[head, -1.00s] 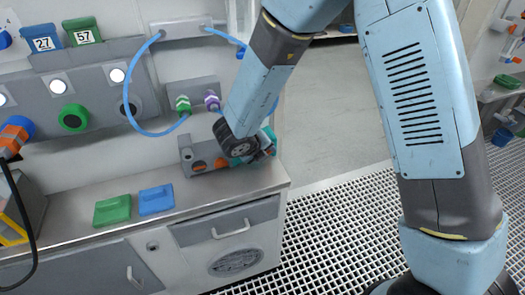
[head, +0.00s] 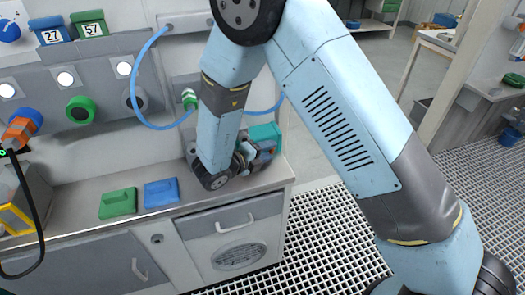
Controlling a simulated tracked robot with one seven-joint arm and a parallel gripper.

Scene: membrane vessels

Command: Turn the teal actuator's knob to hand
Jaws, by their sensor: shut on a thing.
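The teal actuator (head: 265,134) shows as a teal block at the right end of the counter, behind my wrist. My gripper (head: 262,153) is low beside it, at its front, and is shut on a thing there. The held part, by its place the actuator's knob, is hidden by the wrist and fingers. I cannot see the knob's pointer or marks.
My forearm crosses the grey fixture behind it. A green block (head: 118,203) and a blue block (head: 161,193) lie on the counter (head: 85,192) to the left. A blue hose (head: 136,95) loops down from the wall. Grating floor (head: 335,225) lies right of the cabinet.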

